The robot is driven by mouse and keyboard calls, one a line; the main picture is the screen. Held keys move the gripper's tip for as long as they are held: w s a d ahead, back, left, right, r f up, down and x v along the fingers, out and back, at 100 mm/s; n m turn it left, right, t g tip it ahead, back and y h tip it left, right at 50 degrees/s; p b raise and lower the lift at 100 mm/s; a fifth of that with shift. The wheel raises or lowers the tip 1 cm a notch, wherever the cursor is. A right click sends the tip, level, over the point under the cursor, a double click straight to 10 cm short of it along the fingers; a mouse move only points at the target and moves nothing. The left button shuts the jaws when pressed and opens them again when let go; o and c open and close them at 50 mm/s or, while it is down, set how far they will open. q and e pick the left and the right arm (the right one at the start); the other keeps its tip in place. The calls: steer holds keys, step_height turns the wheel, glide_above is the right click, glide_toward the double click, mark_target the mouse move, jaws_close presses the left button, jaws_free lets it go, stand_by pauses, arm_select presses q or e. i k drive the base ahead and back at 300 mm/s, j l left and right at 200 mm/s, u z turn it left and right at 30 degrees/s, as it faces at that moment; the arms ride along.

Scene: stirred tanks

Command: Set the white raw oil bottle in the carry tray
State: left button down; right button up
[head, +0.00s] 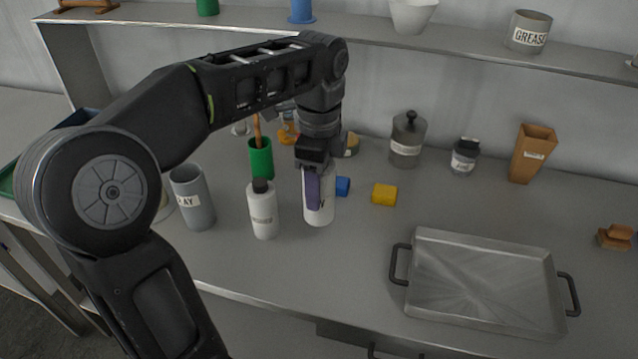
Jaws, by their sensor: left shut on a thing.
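My left gripper (314,188) reaches down from above and is shut on a white bottle (320,211). The gripper hides the bottle's top and much of its front, and no label on it can be read. The bottle is upright; I cannot tell whether its base touches the bench. A second white bottle (264,214) with a black cap stands just to its left, its label too small to read. The carry tray (480,240), a grey metal tray with two dark handles, lies empty on the bench at the right. My right gripper is not in view.
A blue block (342,186) and a yellow block (384,195) lie to the right. Jars (407,140) stand along the back. The bench between held bottle and tray is clear.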

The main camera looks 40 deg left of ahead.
mark_target(437, 277)
steer(key=i+l, duration=0.1)
steer(key=l, duration=0.7)
steer(key=i+l, duration=0.15)
steer(key=l, duration=0.3)
